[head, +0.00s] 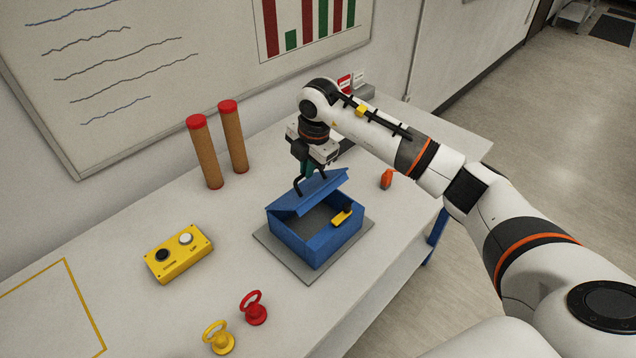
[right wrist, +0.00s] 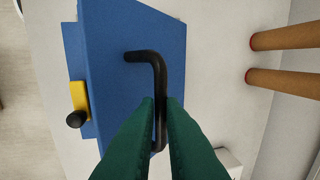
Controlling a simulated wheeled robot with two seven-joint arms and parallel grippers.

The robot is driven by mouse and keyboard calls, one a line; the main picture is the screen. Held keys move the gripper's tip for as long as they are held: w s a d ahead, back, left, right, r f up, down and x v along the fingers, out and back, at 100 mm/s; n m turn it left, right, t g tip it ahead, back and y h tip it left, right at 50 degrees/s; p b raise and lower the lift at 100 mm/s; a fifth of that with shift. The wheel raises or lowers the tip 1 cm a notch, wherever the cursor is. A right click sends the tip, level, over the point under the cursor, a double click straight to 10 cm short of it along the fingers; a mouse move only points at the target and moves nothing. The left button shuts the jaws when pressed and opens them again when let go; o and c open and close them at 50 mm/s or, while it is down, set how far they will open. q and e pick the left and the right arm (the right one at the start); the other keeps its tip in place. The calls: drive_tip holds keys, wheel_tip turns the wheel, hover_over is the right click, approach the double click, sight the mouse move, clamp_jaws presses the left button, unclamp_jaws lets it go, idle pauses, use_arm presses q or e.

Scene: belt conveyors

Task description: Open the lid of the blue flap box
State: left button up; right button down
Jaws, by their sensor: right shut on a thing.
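The blue flap box (head: 335,246) stands on a grey plate on the white table. Its blue lid (head: 322,194) is raised at a tilt, and the grey inside shows beneath it. The lid also fills much of the right wrist view (right wrist: 120,55). A black bent handle (right wrist: 145,56) is fixed to the lid. My right gripper (head: 305,174) is above the lid, and its green fingers (right wrist: 160,105) are shut on the handle. A yellow latch with a black knob (head: 342,217) is at the box's front edge. My left gripper is out of view.
Two brown cylinders with red tops (head: 203,155) stand behind left. A yellow button box (head: 178,254) is left. Red (head: 254,309) and yellow (head: 218,339) ring-handled pieces stand in front. An orange object (head: 386,179) lies right of the box. The wall is behind.

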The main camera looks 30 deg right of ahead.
drive_tip(key=w+a+b, duration=0.2)
drive_tip(key=w+b, duration=0.1)
drive_tip(key=w, duration=0.3)
drive_tip(key=w+a+f+b, duration=0.1)
drive_tip(key=w+a+b, duration=0.1)
drive_tip(key=w+b, duration=0.2)
drive_tip(key=shift+w+a+f, duration=0.3)
drive_tip(key=shift+w, duration=0.9)
drive_tip(key=shift+w+r, duration=0.1)
drive_tip(key=shift+r, duration=0.05)
